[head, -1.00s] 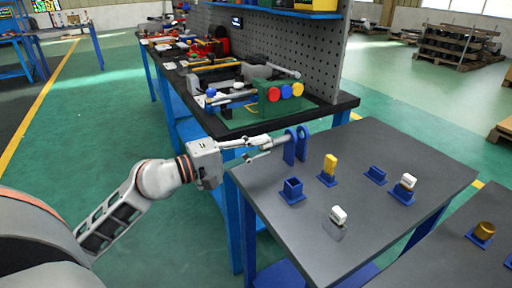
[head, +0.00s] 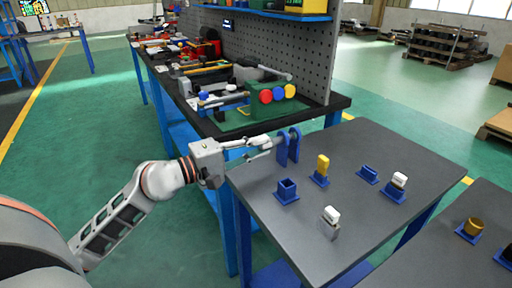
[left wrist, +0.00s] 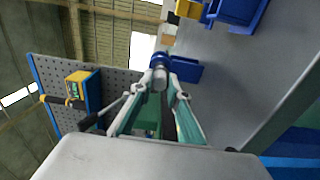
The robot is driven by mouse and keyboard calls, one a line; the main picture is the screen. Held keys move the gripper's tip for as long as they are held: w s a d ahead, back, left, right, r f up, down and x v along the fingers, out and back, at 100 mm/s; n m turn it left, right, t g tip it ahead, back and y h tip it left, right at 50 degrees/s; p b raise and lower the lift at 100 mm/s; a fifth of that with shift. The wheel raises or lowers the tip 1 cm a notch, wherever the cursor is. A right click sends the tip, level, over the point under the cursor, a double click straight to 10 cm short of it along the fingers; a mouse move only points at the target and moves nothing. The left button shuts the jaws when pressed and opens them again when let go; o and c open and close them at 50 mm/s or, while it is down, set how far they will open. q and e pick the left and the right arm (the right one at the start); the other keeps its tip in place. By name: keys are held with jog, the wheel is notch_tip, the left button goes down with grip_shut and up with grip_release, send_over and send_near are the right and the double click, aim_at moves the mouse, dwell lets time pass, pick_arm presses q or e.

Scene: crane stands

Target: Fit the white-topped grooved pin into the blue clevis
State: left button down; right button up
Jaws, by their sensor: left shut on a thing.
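The blue clevis (head: 282,154) stands at the left back edge of the grey table, with two upright rounded plates. My left gripper (head: 267,146) is shut on the pin (head: 276,142), a light grey rod held about level and pointing at the clevis. The pin's far end meets the near plate; how deep it sits in the holes is hidden. In the left wrist view the pin (left wrist: 158,78) lies between the fingertips, with the blue clevis (left wrist: 160,59) just beyond it. The pin's white top and groove cannot be made out. My right gripper is not in view.
A workbench with a pegboard (head: 290,50) stands behind. The table's front left is clear.

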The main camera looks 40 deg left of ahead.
aim_at(268, 144)
pick_arm(q)
jog(key=shift+x, duration=1.5)
jog(key=c, duration=1.9)
grip_release()
jog(key=shift+v, duration=2)
jog(key=shift+s+a, duration=0.2)
jog(key=shift+s, duration=0.3)
